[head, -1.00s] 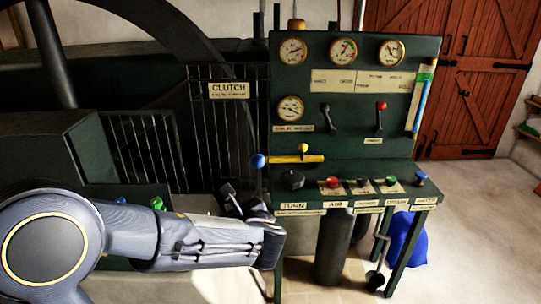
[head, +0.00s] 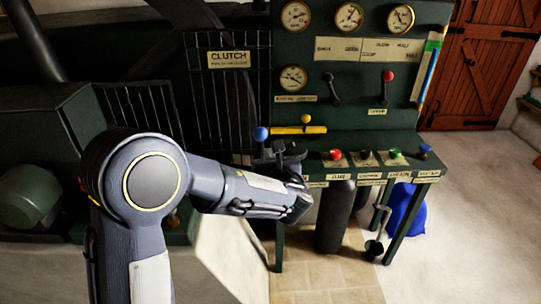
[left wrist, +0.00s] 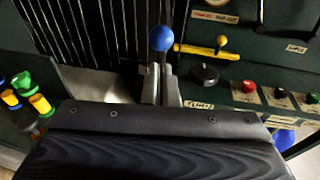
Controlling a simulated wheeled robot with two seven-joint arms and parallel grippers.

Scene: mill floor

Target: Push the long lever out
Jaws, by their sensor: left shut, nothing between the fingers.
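The long lever, with a blue ball knob (head: 261,133), stands upright at the left end of the control desk, below and right of the CLUTCH sign. In the left wrist view its blue knob (left wrist: 161,38) shows just beyond my fingertips. My left gripper (head: 279,152) is shut and empty, close to the lever, and covers its lower part in the head view. In the left wrist view the grey fingers (left wrist: 161,72) lie together in line with the lever; I cannot tell whether they touch it. My right gripper is not in view.
A yellow bar with a yellow knob (head: 306,118) is right of the lever. A red button (head: 336,155) and several other knobs line the desk. The CLUTCH guard grille (head: 229,100) stands behind left. A blue sack (head: 405,210) is under the desk's right side.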

